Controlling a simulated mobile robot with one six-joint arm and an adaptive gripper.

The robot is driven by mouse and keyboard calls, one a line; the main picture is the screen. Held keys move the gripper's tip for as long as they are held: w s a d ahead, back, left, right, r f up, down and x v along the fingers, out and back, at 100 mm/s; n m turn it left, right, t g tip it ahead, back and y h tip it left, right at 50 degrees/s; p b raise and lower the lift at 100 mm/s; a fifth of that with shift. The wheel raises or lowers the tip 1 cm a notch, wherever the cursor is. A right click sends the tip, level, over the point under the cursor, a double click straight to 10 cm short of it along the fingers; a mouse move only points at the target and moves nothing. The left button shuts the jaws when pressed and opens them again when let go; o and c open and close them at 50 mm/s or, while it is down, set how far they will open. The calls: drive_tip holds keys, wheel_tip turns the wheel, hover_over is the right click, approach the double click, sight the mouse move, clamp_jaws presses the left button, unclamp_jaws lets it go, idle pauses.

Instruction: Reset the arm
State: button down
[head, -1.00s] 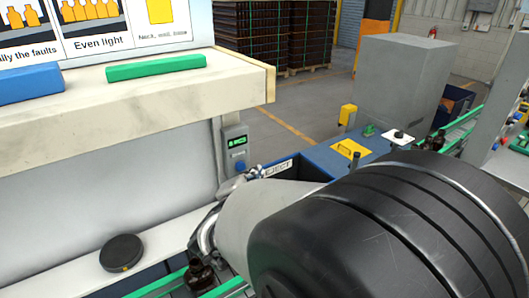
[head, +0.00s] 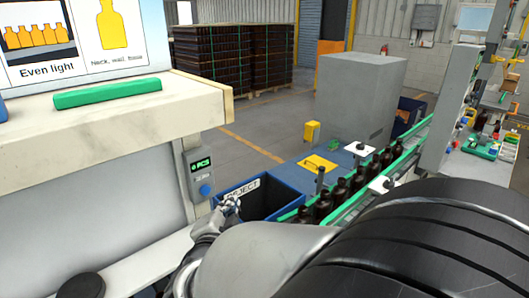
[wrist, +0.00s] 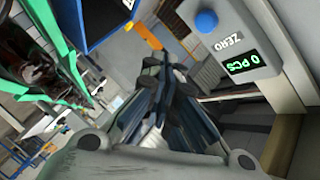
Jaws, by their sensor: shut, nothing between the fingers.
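My gripper (head: 231,204) is shut and empty. In the head view it is small and partly hidden by my own arm, in front of the REJECT label on a dark blue bin (head: 286,190). In the wrist view the fingers of my gripper (wrist: 163,68) are together at the picture's middle, with nothing between them. A blue bin edge (wrist: 108,32) shows up and left of them there.
A grey counter box (head: 202,170) with a blue button hangs close left of my gripper; its display (wrist: 243,64) reads 0 PCS. Dark bottles (head: 341,192) stand in a row on a green-railed conveyor (head: 400,165). A shelf (head: 120,115) juts out at left.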

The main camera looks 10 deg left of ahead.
drive_tip(key=s+d+r+n+g+y, duration=0.4)
drive_tip(key=d+n, duration=0.3)
drive_tip(key=d, duration=0.4)
drive_tip(key=s+d+f+n+g+h, duration=0.1)
drive_tip(key=s+d+f+g+h, duration=0.1)
drive_tip(key=s+d, duration=0.7)
drive_tip(key=s+d+f+n+g+h, duration=0.2)
drive_tip(key=s+d+f+g+h, duration=0.1)
drive_tip(key=s+d, duration=0.7)
drive_tip(key=s+f+g, duration=0.1)
drive_tip(key=s, duration=0.2)
drive_tip(key=shift+n+g, duration=0.3)
drive_tip(key=shift+g, duration=0.1)
drive_tip(key=shift+a+r, duration=0.1)
drive_tip(key=shift+a, duration=0.05)
